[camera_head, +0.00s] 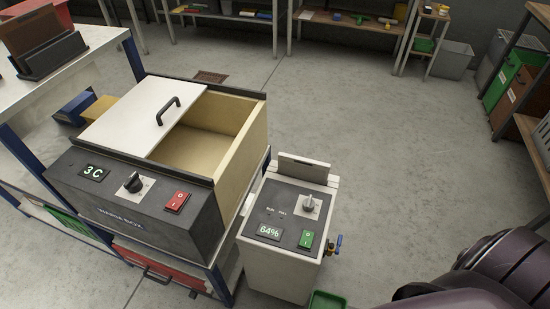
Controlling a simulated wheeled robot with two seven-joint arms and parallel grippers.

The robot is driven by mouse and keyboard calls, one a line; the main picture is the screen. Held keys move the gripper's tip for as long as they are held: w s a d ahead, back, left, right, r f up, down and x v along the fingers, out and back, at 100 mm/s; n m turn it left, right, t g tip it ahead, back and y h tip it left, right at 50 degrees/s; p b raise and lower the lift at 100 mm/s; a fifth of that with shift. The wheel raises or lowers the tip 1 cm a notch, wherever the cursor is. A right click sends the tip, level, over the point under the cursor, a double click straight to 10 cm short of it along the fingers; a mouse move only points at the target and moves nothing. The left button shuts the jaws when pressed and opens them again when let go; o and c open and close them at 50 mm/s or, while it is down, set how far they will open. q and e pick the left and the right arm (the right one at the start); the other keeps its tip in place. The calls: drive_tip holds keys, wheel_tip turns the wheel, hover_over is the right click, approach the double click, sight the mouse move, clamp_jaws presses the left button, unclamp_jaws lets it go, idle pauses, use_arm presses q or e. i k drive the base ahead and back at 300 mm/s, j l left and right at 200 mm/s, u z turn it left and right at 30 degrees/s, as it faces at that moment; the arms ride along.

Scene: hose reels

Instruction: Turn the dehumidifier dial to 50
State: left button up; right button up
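The dehumidifier (288,270) is a white box with a dark sloped top panel, standing on the floor beside the warm box. Its dial (309,204) is a small grey knob on a pale plate at the upper right of the panel. The numbers around the dial are too small to read. A display (270,232) on the panel reads 64%, and a green rocker switch (306,240) sits to its right. Part of my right arm shows at the lower right, apart from the dehumidifier. Neither gripper is in view.
The warm box (140,203), with a 3 C display, black knob and red switch, stands close on the left; its white lid (143,113) is partly slid open. A blue-handled tap (338,243) sticks out right of the dehumidifier above a green tray (327,300). Open floor (410,170) lies right.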

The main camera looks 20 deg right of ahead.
sight(308, 204)
drive_tip(key=z, duration=0.9)
